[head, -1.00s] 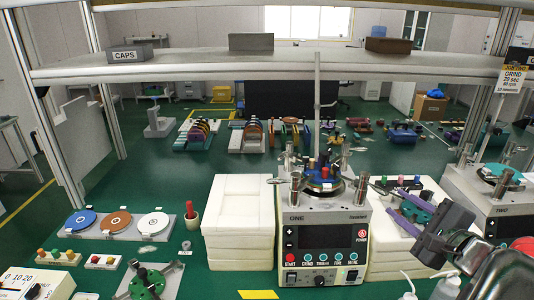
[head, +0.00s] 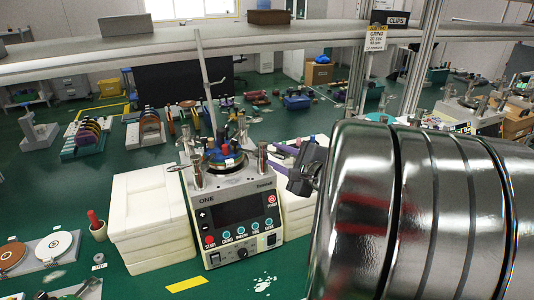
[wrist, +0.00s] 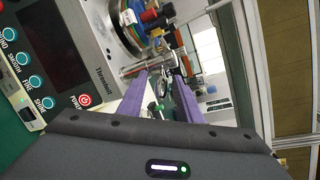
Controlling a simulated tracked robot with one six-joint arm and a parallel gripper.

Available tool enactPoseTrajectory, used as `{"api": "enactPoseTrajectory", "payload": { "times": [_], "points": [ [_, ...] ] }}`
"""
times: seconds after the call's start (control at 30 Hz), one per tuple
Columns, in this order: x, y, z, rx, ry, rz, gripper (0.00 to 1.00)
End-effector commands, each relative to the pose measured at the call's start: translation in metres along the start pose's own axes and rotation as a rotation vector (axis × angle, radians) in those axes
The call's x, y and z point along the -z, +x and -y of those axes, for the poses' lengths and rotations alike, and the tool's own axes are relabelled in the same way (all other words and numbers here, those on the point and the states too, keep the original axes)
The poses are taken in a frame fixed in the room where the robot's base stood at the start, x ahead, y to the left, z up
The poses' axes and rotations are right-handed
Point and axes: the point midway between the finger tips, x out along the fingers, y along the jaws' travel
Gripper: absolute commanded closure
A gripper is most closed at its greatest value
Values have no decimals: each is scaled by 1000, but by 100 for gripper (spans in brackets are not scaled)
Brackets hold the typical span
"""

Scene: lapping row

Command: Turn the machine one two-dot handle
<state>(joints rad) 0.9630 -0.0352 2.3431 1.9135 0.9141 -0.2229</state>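Machine one (head: 203,190) is a grey box marked ONE, with a dark screen and a row of teal buttons. On its top, a round plate carries coloured weights (head: 227,150). Upright metal handles (head: 262,158) with crossbars stand around the plate; their dots are too small to read, so I cannot tell which is the two-dot one. In the wrist view a metal handle bar (wrist: 133,70) lies just beyond the left fingertip. My gripper (wrist: 161,78) has two purple fingers, apart with nothing clearly between them. In the head view it is at the machine's right side, partly hidden by my arm.
White foam blocks (head: 150,215) stand left of the machine, with more on its right. A red-handled tool in a cup (head: 97,225) and discs on a tray (head: 55,247) lie further left. A shelf rail (head: 150,52) crosses above. My arm hides much of the right.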

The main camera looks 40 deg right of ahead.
Motion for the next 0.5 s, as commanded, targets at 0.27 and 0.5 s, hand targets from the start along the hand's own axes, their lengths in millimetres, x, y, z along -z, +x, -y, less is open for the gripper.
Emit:
{"api": "enactPoseTrajectory", "payload": {
  "times": [0.27,0.5],
  "points": [
    [0,0,0,1,0,0,75],
    [0,-1,0,1,0,-1,92]
  ]
}}
